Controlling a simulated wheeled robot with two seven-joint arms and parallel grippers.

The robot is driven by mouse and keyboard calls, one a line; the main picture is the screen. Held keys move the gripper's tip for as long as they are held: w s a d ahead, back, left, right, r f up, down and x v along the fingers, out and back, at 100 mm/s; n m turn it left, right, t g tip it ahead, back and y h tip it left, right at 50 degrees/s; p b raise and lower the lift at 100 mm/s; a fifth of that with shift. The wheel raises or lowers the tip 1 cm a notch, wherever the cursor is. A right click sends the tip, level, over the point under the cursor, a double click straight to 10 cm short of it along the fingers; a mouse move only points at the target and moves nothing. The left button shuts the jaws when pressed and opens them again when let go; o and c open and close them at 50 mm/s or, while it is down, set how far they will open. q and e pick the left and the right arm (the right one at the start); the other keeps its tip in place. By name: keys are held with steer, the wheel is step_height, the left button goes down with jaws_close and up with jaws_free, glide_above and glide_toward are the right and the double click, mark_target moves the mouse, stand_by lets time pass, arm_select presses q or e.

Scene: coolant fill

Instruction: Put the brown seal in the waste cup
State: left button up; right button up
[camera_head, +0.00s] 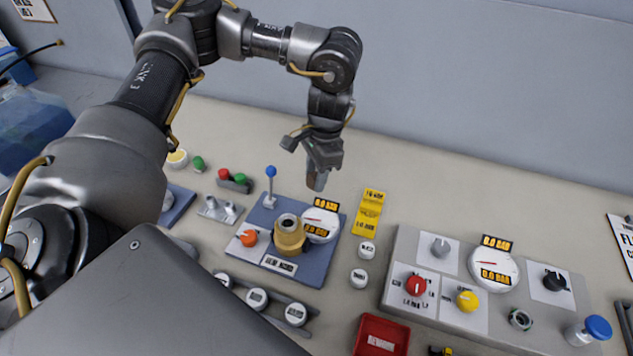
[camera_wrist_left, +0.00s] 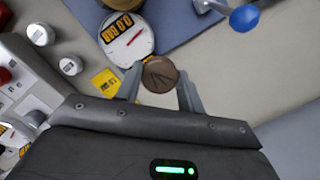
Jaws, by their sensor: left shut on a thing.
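My left gripper (camera_head: 317,180) hangs fingers-down above the bench, behind the blue panel. It is shut on the brown seal. In the left wrist view the seal is a round brown disc (camera_wrist_left: 159,75) with dark marks on its face, held between the two fingertips (camera_wrist_left: 160,82). In the head view the fingers hide most of the seal. No thing in view is clearly marked as the waste cup. A small round yellow-topped container (camera_head: 177,158) stands at the back left, partly beside my arm. My right gripper is not in view.
The blue panel (camera_head: 325,258) carries a brass fitting (camera_head: 289,236), a gauge (camera_head: 320,224) and a blue-knobbed lever (camera_head: 270,172). Further right is a grey control panel (camera_head: 402,245). A red tray (camera_head: 401,325) sits in front.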

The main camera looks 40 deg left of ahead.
mark_target(314, 177)
arm_select(q)
steer(key=w+a+f, duration=0.1)
steer(key=f, duration=0.1)
steer(key=w+a+f, duration=0.2)
steer(key=f, duration=0.1)
steer(key=shift+w+f, duration=0.25)
steer(key=shift+f, duration=0.1)
steer(key=shift+w+f, duration=0.1)
steer(key=shift+f, duration=1.55)
steer(key=shift+f, duration=0.1)
steer(key=o, duration=0.8)
steer(key=shift+c, duration=0.2)
step_height(314, 177, up, 12)
steer(key=w, duration=0.1)
steer(key=shift+w+d, duration=0.25)
steer(key=shift+d, duration=0.2)
steer(key=shift+c, duration=0.2)
